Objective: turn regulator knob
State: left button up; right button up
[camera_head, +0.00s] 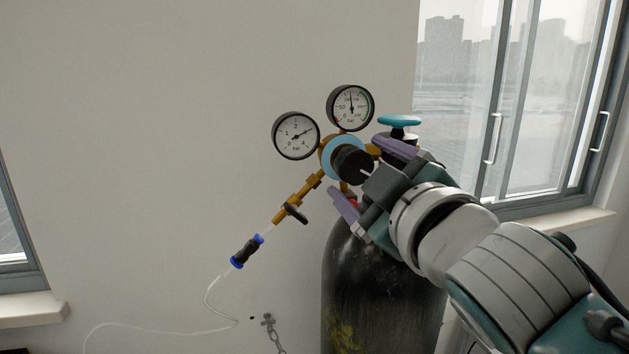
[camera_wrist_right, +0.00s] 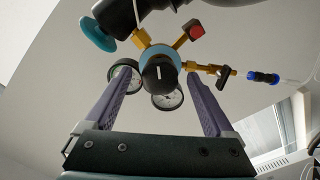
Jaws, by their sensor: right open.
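The black regulator knob (camera_head: 352,165) with a white line faces me on the brass regulator (camera_head: 318,178), in front of a light blue ring. It also shows in the right wrist view (camera_wrist_right: 160,76), between the two purple fingers. My right gripper (camera_head: 366,172) is open, its fingers on either side of the knob in the picture. I cannot tell whether they touch it. Two round gauges, a left one (camera_head: 296,136) and an upper one (camera_head: 351,108), sit on the regulator. My left gripper is not in view.
A dark gas cylinder (camera_head: 350,290) stands under the regulator, with a teal valve wheel (camera_head: 400,121) at upper right. A clear hose (camera_head: 212,293) runs down left from a black and blue connector (camera_head: 246,251). A window (camera_head: 480,100) is at right.

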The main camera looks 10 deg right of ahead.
jog(key=s+b, duration=0.1)
jog(key=s, duration=0.8)
jog(key=shift+s+d+b, duration=0.15)
jog(key=shift+b, duration=0.15)
jog(key=s+d+f+m+g+h, duration=0.2)
jog(key=s+d+f+m+g, duration=0.2)
jog(key=s+f+m+g, duration=0.65)
jog(key=s+a+f+n+g+y, duration=0.1)
jog(key=s+f+g, duration=0.1)
jog(key=s+f, duration=0.3)
jog(key=s+f+n+g+y, duration=0.1)
jog(key=s+f+n+g, duration=0.15)
jog(key=s, duration=0.45)
notch_tip(320, 180, up, 29)
jog(key=p, duration=2.9)
jog(key=shift+w+m+t, duration=0.3)
jog(key=shift+w+m, duration=0.1)
jog(key=shift+a+r, duration=0.1)
